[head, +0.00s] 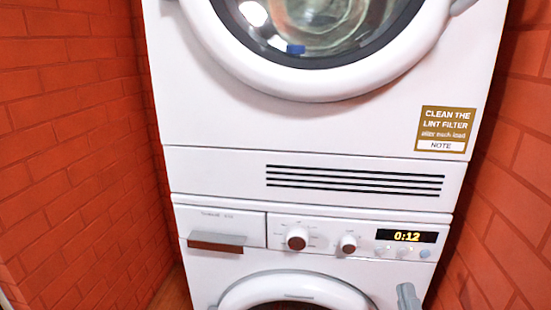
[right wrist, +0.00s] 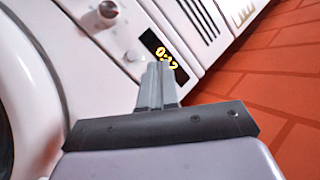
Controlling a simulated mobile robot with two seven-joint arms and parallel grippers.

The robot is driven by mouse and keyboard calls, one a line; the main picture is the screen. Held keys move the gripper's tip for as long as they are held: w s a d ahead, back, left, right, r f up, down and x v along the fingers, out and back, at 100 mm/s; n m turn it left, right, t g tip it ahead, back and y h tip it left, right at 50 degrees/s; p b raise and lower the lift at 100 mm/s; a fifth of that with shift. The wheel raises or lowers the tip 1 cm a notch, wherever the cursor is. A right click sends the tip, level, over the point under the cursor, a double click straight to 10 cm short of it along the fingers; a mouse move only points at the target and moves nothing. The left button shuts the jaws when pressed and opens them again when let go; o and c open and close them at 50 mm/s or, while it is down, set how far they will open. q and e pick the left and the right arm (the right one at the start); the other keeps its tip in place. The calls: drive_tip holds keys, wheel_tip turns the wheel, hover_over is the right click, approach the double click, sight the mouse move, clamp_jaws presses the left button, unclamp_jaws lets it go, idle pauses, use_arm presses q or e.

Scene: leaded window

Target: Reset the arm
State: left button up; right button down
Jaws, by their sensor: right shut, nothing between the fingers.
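My right gripper (head: 407,293) shows at the bottom right of the head view, in front of the lower machine near its round door. In the right wrist view its fingers (right wrist: 158,80) are shut with nothing between them. They point toward the control panel, just below the lit display. I cannot tell whether the fingertips touch the panel. My left gripper is not in view.
A white washer (head: 225,263) stands below a white dryer (head: 210,120). The panel has two knobs (head: 297,238), small buttons (head: 425,254) and a display (head: 407,237) reading 0:12. Orange brick walls (head: 70,130) stand close on both sides.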

drive_tip(key=s+a+f+n+g+y, duration=0.2)
drive_tip(key=s+a+f+n+g, duration=0.45)
drive_tip(key=n, duration=0.65)
drive_tip(key=s+a+f+n+g+y, duration=0.25)
drive_tip(key=s+f+n+g, duration=0.5)
drive_tip(key=f+n, duration=0.45)
use_arm(q)
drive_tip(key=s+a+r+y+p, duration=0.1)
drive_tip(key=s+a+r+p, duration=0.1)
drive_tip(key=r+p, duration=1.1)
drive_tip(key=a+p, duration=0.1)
drive_tip(key=p, duration=0.5)
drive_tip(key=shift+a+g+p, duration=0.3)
use_arm(e)
wheel_tip(320, 180, up, 16)
drive_tip(key=s+d+h, duration=0.1)
drive_tip(key=shift+d+n, duration=0.35)
drive_tip(key=shift+n, duration=0.05)
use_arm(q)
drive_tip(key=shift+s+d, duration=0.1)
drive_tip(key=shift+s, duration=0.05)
use_arm(e)
drive_tip(key=shift+h, duration=0.25)
